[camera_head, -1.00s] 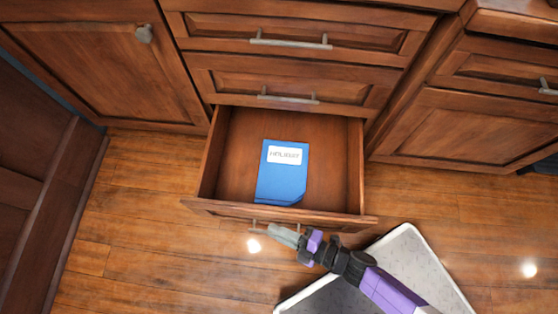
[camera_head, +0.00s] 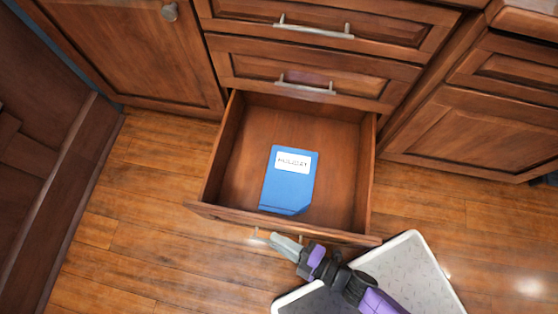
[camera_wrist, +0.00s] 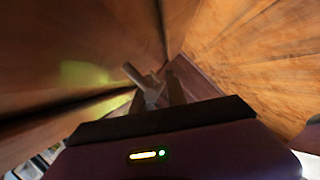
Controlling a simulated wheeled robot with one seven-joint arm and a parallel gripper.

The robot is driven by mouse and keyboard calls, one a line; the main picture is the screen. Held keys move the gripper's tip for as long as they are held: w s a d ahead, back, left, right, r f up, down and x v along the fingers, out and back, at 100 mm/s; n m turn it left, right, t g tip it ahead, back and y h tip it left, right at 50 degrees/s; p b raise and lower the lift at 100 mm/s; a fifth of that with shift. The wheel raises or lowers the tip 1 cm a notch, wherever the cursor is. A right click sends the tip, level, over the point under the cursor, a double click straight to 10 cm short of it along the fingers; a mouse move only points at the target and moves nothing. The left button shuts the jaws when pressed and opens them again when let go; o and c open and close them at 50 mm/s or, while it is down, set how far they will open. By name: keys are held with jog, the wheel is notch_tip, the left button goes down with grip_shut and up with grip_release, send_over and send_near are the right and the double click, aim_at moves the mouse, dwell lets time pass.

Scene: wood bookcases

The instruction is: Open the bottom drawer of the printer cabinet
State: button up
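The bottom drawer (camera_head: 341,232) of the wood cabinet is pulled well out in the head view, its inside open to view. A blue booklet with a white label (camera_head: 288,183) lies flat in it. The drawer's metal handle (camera_head: 258,235) is on the front face, mostly hidden from above. My gripper (camera_head: 279,241) is at this handle, outside the drawer front. In the wrist view, the grey handle bar (camera_wrist: 134,75) passes between my gripper's fingers (camera_wrist: 157,97), which look closed around it.
Two shut drawers (camera_head: 310,77) with bar handles are above the open one. Cabinet doors stand at left (camera_head: 125,50) and right (camera_head: 465,130). A dark wood panel (camera_head: 50,190) borders the left. Wood floor (camera_head: 150,235) is clear at front left. My pale base is below right.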

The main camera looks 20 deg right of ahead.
jog(key=p+v, duration=0.2)
jog(key=v, duration=0.5)
jog(key=shift+s+d, duration=0.2)
jog(key=shift+s, duration=0.15)
jog(key=shift+r, duration=0.15)
dwell(0.5)
